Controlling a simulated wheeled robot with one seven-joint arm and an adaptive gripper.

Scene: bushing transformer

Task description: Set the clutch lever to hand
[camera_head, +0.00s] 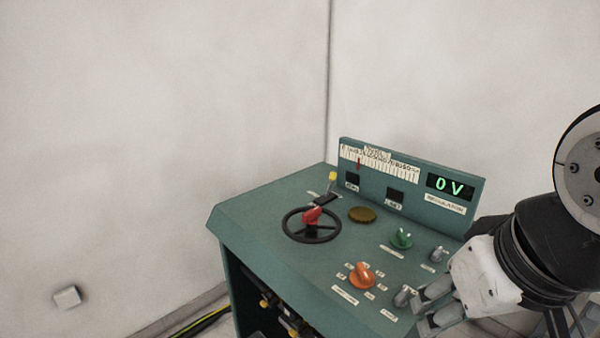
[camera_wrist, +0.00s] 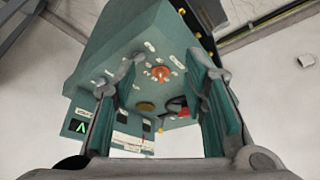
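The clutch lever, which I take to be the yellow-tipped lever (camera_head: 332,178), stands in a dark slot at the back left of the green console's top (camera_head: 275,205) in the head view. A small label lies beside its slot, too small to read. My gripper (camera_head: 424,308) is over the console's front right corner, well apart from the lever. The wrist view shows the gripper (camera_wrist: 165,62) open, with nothing between its fingers and the console beyond them.
A black handwheel (camera_head: 290,232) with a red handle (camera_head: 313,215) stands just in front of the lever. A brown disc (camera_head: 362,214), green knob (camera_head: 402,239) and orange knob (camera_head: 361,276) lie between lever and gripper. An upright panel (camera_head: 410,196) with a 0 V display (camera_head: 450,187) closes the back.

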